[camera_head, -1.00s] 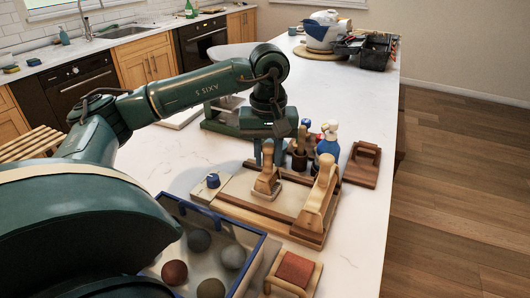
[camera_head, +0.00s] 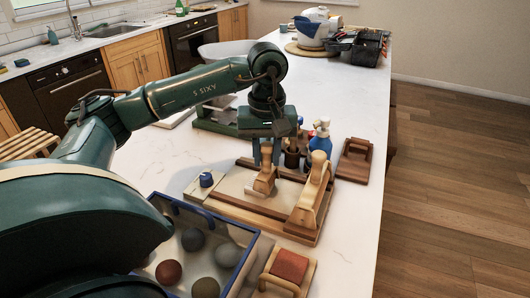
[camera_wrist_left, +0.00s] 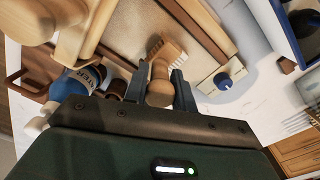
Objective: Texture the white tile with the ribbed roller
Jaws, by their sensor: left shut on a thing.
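My left gripper (camera_head: 266,152) points down over the wooden board and is shut on the wooden handle of the ribbed roller (camera_head: 264,181). In the left wrist view the fingers (camera_wrist_left: 165,92) flank the round handle end, and the roller's ribbed head (camera_wrist_left: 172,52) shows beyond it. The pale tile (camera_head: 233,181) lies flat on the wooden board (camera_head: 262,222), under and beside the roller. It also shows in the left wrist view (camera_wrist_left: 128,38). The roller is at or just above the tile; I cannot tell whether they touch. My right gripper is not in view.
A wooden-handled tool (camera_head: 311,190) stands at the board's right side. A blue-rimmed box (camera_head: 250,252) holds several balls in front.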

